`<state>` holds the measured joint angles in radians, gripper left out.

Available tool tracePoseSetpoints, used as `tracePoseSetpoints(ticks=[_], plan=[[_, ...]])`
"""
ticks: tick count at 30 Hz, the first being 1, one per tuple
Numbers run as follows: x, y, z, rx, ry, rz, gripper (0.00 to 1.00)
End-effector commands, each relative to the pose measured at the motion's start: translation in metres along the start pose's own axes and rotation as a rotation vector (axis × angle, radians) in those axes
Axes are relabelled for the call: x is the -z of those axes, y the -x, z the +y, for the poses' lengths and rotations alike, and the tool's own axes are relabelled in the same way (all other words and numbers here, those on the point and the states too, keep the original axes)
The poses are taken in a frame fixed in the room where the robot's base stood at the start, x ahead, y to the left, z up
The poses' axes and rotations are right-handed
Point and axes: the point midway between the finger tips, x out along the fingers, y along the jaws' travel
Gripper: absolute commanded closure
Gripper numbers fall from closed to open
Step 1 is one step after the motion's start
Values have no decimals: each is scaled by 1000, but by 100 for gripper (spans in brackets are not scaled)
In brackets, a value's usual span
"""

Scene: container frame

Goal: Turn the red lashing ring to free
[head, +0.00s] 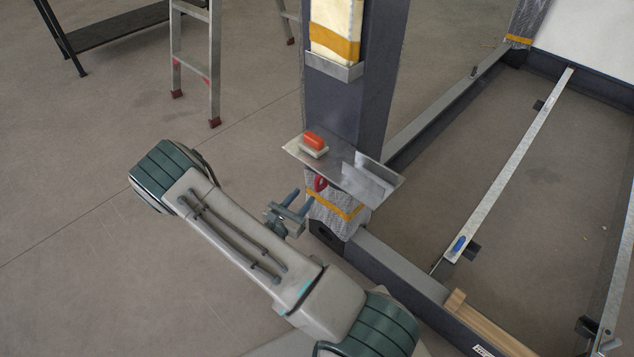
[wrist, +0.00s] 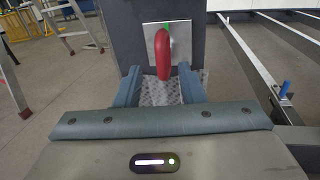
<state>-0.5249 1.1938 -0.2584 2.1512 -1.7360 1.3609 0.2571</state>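The red lashing ring (head: 320,183) shows on the wrapped lower part of the dark post, just under a metal shelf plate. In the wrist view the ring (wrist: 163,55) hangs upright in front of a light metal plate (wrist: 180,34). My gripper (head: 303,198) is left of the ring in the head view, with its fingers pointing at the post. In the wrist view my two blue-grey fingers (wrist: 160,84) are apart, and the ring's lower end lies in the gap between their tips. No contact with the ring is visible. I cannot tell the exact depth between them.
The metal shelf plate (head: 345,172) juts out above the ring and carries an orange-handled block (head: 314,143). The dark post (head: 350,105) stands on a floor frame with long rails (head: 515,160). A ladder (head: 196,60) stands at the back left. The floor at left is clear.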

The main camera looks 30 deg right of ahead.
Motion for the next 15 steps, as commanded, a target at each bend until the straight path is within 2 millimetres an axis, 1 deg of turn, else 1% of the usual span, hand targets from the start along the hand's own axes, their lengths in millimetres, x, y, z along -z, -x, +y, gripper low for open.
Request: tracePoseSetpoints(ticks=[1,6,10,15], plan=[[1,-13,-1,5,-2,-2,64],[1,-48,-1,4,-2,-1,64],[1,-69,-1,4,-2,-1,64],[0,-84,0,2,-2,1,64]])
